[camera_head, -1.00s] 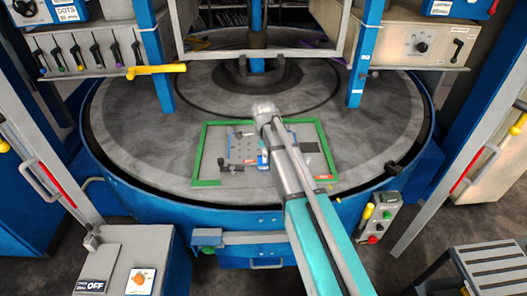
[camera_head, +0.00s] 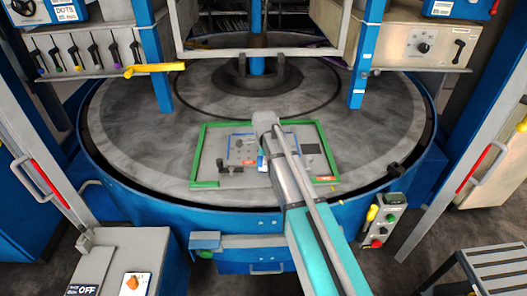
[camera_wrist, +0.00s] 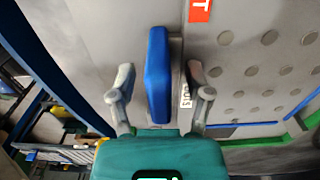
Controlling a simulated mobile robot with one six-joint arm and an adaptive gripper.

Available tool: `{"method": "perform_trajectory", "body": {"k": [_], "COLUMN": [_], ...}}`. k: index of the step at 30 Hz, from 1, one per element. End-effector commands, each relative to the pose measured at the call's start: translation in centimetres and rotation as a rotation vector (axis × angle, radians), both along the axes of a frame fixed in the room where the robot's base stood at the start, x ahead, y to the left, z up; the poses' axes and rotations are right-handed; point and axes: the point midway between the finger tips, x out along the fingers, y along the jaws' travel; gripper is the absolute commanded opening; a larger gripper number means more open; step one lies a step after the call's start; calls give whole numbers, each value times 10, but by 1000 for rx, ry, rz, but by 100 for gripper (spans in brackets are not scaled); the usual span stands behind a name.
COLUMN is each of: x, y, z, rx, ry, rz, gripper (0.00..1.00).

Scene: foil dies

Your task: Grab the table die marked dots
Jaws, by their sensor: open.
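The table die is a blue slab (camera_wrist: 158,75) on the grey plate in the wrist view. A small white label (camera_wrist: 185,95), partly hidden and seeming to read DOTS, sits beside its right side. My gripper (camera_wrist: 160,78) is open, with one grey finger on each side of the blue slab. The fingers look apart from it; I cannot tell their height above the plate. In the head view a small blue and white patch (camera_head: 262,163) shows beside my arm. My gripper's fingers are hidden there.
A green frame (camera_head: 197,160) borders the plate on the round grey table (camera_head: 390,130). A red tag (camera_wrist: 200,10) and a field of round dots (camera_wrist: 270,37) lie near the slab. Blue posts (camera_head: 365,60) and a yellow handle (camera_head: 155,68) stand around.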

Motion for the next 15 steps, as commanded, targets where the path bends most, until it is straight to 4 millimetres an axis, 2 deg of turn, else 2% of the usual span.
{"method": "perform_trajectory", "body": {"k": [6,8,15], "x": [0,0,0], "y": [0,0,0], "z": [0,0,0], "rx": [0,0,0], "ry": [0,0,0], "rz": [0,0,0], "gripper": [64,55,10]}}
